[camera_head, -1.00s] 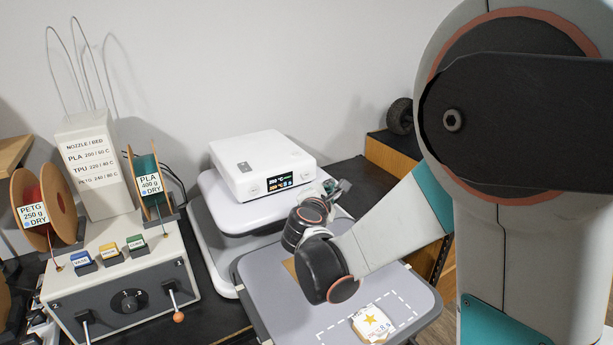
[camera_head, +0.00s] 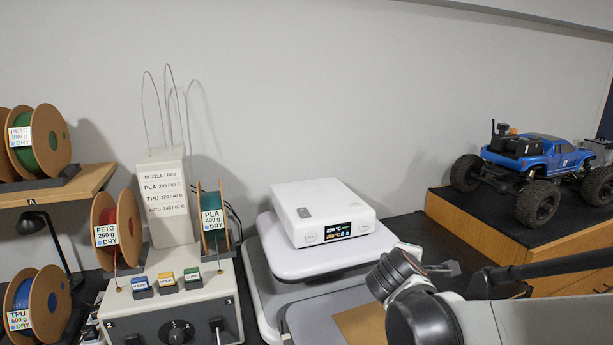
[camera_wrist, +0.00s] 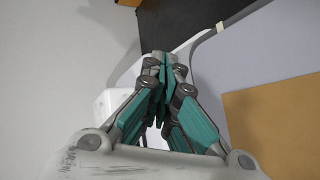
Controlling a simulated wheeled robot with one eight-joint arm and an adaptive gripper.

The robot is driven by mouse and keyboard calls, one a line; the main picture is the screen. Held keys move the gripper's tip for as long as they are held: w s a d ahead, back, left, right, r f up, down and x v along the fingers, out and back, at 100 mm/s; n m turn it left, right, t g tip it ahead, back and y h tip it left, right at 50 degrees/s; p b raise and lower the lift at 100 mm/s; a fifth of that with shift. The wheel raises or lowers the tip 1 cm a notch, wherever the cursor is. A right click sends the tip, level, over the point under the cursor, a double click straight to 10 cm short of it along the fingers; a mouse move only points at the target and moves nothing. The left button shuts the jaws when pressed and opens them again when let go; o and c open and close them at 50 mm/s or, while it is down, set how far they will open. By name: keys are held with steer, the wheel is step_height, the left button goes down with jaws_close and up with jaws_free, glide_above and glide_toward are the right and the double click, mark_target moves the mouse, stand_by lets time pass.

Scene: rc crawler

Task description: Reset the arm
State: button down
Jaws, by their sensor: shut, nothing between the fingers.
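My gripper (camera_wrist: 166,72) is shut and empty in the wrist view, its teal fingers pressed together. Fine detail of the fingertips there is too small to tell. The same tray (camera_head: 310,315) and tan sheet (camera_head: 365,325) lie partly hidden behind my wrist.
A blue crawler truck (camera_head: 540,155) stands on a wooden stand (camera_head: 480,225) at the right. A control box (camera_head: 170,305) with levers and buttons is at the lower left, with a red spool (camera_head: 105,225) and a teal spool (camera_head: 212,215). More spools sit at the far left.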

steer(key=s+a+f+m+g+y+b, duration=0.1)
steer(key=s+m+y, duration=0.1)
steer(key=s+m, duration=0.2)
steer(key=s+a+f+m+g+y+b, duration=0.1)
steer(key=s+m, duration=0.3)
steer(key=s, duration=0.7)
steer(key=s+a+f+m+g+y, duration=0.1)
steer(key=s+a+f+m+y, duration=0.1)
steer(key=s, duration=0.6)
steer(key=shift+s+f+m+g+y+b, duration=0.1)
steer(key=shift+f+m+g+y+b, duration=0.35)
steer(key=shift+m, duration=0.75)
steer(key=shift+s+a+f, duration=0.15)
steer(key=shift+s, duration=0.05)
